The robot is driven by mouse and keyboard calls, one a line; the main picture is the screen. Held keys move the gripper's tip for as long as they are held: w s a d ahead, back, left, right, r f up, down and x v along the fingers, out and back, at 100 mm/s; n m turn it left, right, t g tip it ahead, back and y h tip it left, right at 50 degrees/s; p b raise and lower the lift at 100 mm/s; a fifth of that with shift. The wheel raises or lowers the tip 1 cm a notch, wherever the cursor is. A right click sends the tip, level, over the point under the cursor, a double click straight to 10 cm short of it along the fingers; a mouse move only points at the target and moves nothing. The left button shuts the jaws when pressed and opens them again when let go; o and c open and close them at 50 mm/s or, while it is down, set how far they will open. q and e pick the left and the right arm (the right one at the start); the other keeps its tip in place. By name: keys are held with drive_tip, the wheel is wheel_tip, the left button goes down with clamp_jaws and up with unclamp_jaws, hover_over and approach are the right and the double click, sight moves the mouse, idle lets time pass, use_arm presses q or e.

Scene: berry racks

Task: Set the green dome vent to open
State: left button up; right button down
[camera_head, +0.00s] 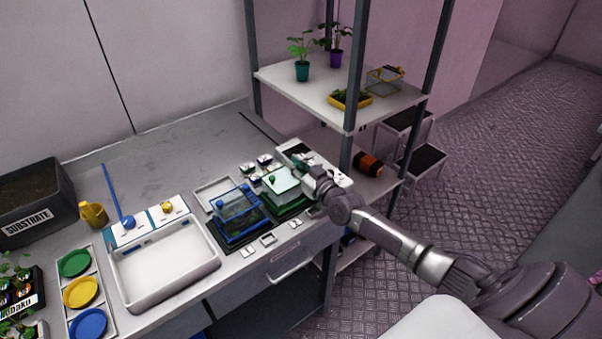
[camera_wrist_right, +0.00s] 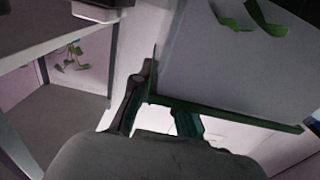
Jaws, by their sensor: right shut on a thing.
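The green dome (camera_head: 284,182) is a clear cover with green edges and a green knob on top, on a dark green tray at the right end of the bench. My right gripper (camera_head: 307,172) is at the dome's right side, level with its upper part. In the right wrist view, the dome's pale wall and green rim (camera_wrist_right: 235,115) fill the upper right. My right gripper's fingers (camera_wrist_right: 158,112) straddle the rim near its corner, shut on part of the dome; I cannot tell exactly which part, or the vent's setting. My left gripper is out of view.
A blue dome (camera_head: 237,206) stands close left of the green one. A shelf post (camera_head: 352,110) rises just behind my right gripper, with plants on the shelf above. Small labelled blocks (camera_head: 263,162) lie behind the domes. A white basin (camera_head: 165,262) sits further left.

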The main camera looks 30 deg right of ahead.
drive_tip(key=shift+w+f, duration=0.1)
drive_tip(key=shift+w, duration=0.05)
drive_tip(key=c, duration=1.1)
unclamp_jaws()
drive_tip(key=s, duration=0.8)
drive_tip(key=s+d, duration=0.1)
drive_tip(key=s, duration=0.3)
drive_tip(key=shift+a, duration=0.1)
